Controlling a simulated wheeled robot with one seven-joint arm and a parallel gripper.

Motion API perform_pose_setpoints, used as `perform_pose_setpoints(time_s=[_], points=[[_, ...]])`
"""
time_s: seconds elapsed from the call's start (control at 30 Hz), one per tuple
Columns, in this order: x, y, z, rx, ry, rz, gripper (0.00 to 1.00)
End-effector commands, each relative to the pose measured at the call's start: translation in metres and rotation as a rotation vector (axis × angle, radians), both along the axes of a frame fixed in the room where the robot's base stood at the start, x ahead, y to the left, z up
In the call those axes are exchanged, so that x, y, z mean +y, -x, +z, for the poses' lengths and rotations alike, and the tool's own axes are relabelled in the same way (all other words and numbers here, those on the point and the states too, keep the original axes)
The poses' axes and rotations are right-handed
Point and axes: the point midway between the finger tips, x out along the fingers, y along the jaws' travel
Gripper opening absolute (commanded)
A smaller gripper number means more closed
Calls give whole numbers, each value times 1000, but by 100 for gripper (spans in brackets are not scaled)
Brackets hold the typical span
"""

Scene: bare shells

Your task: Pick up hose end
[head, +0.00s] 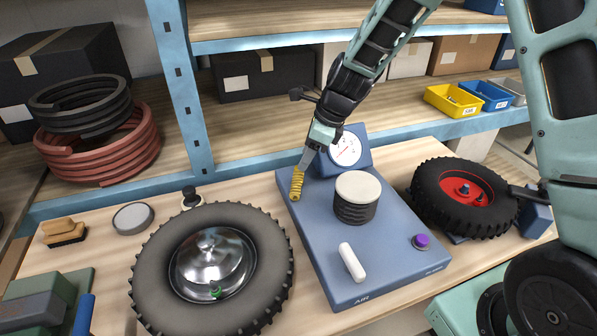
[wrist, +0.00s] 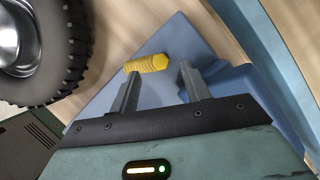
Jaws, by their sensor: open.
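The hose end appears to be the yellow ribbed piece (head: 296,184) at the back left edge of the blue air unit (head: 313,240). In the wrist view the yellow piece (wrist: 147,64) lies across the view at the fingertips, nearer the left finger, with a gap to the right finger. My gripper (head: 306,160) reaches down from above, just over the yellow piece in the head view. In the wrist view its two fingers (wrist: 160,72) are apart. I cannot tell whether the yellow piece sits between them or just beyond them.
A pressure gauge (head: 345,150) stands right beside my gripper. A black ribbed cylinder with a white top (head: 358,188) is on the air unit. A large tyre (head: 262,226) lies at the left, and a red-hubbed wheel (head: 430,190) at the right. A blue shelf post (head: 184,90) rises behind.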

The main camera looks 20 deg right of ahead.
Motion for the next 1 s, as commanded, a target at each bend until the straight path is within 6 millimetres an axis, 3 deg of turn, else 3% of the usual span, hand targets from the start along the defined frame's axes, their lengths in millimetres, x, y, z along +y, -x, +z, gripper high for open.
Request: perform_pose_setpoints(time_s=[0.27,0.6,0.93,1.0], points=[[5,-3,-15,1,-1,-1,47],[18,-10,-52,2,-1,0,47],[19,-12,-57,-2,0,1,47],[19,-12,-57,-2,0,1,28]])
